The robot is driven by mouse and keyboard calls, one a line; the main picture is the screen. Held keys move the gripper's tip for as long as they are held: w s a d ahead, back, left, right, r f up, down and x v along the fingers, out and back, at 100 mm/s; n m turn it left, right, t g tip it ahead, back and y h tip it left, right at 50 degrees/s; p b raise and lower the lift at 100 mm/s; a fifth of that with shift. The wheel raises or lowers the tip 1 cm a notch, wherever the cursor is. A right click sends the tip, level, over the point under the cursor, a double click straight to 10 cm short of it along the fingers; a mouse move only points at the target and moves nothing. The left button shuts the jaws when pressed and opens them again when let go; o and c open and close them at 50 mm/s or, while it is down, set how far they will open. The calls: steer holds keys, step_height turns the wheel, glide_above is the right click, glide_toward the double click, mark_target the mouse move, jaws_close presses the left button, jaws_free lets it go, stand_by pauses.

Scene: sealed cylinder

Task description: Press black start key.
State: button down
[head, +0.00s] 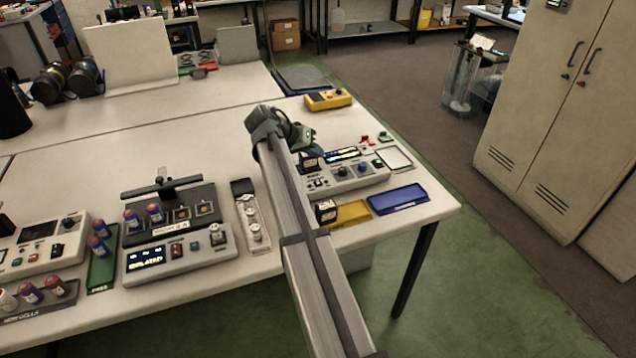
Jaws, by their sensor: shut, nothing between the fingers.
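My gripper (304,139) is at the far end of my arm, over the back left of the right-hand control box. It is small and partly hidden by my arm; it looks shut and empty. The right-hand control box (345,182) is pale grey, with a lit display (342,154), small dark keys (318,184), dark knobs and a green button (379,163). I cannot read which black key is marked start, nor see contact.
A blue tray (398,199) and a yellow tray (350,214) lie at the table's front right. A yellow meter (328,99) stands behind. Several cells (132,218) stand at left, near a green strip (103,262).

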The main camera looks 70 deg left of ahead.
mark_target(315, 183)
steer(key=shift+f, duration=3.9)
steer(key=shift+f, duration=0.15)
steer(key=shift+f, duration=0.3)
steer(key=shift+f, duration=0.35)
steer(key=shift+r, duration=0.8)
steer(key=shift+r, duration=2.5)
